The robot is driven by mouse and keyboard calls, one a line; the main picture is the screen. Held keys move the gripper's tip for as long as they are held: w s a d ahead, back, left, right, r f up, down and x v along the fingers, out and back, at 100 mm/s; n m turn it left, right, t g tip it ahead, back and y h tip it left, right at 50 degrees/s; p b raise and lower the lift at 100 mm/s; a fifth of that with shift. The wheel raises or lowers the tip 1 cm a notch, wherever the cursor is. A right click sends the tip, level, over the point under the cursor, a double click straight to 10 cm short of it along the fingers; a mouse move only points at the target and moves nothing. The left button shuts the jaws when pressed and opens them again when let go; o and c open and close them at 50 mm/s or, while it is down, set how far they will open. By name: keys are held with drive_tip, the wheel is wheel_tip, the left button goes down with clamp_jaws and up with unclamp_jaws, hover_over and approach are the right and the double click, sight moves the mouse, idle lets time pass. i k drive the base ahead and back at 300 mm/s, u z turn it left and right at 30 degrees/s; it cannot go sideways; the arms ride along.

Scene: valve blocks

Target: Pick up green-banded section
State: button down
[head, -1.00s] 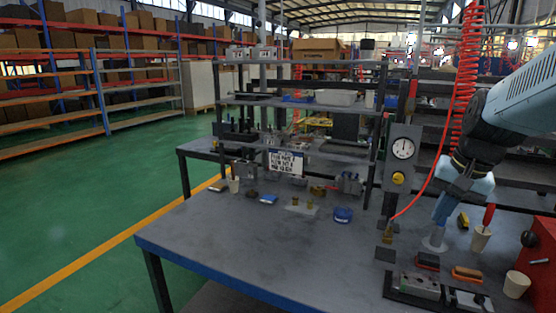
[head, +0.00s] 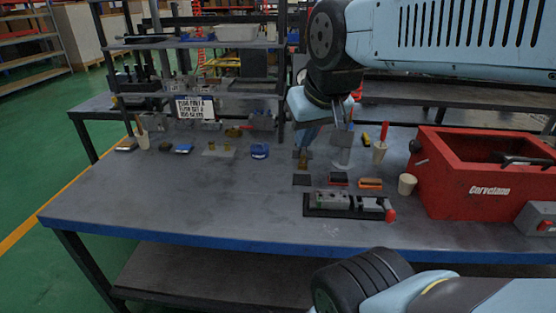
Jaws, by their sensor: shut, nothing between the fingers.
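Grey valve-block sections sit side by side in a black tray (head: 316,213) near the front edge of the bench. The left section (head: 331,200) has a small greenish mark, but a clear green band is too small to make out. The right section (head: 369,204) has a red end piece (head: 390,215). My gripper (head: 338,117) hangs from my arm above the back of the bench, behind and above the tray. It is shut and empty, apart from the sections. Its fingertips are small and hard to separate from the clutter behind.
A pale cup (head: 407,184), an orange block (head: 370,183) and a dark red block (head: 338,179) lie close by. A sign (head: 195,107) and a blue item (head: 260,151) are left. The bench's front left is clear.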

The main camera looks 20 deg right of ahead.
sight(325, 199)
drive_tip(key=u, duration=0.3)
drive_tip(key=k, duration=1.1)
drive_tip(key=z, duration=0.9)
drive_tip(key=i, duration=1)
drive_tip(key=u, duration=0.05)
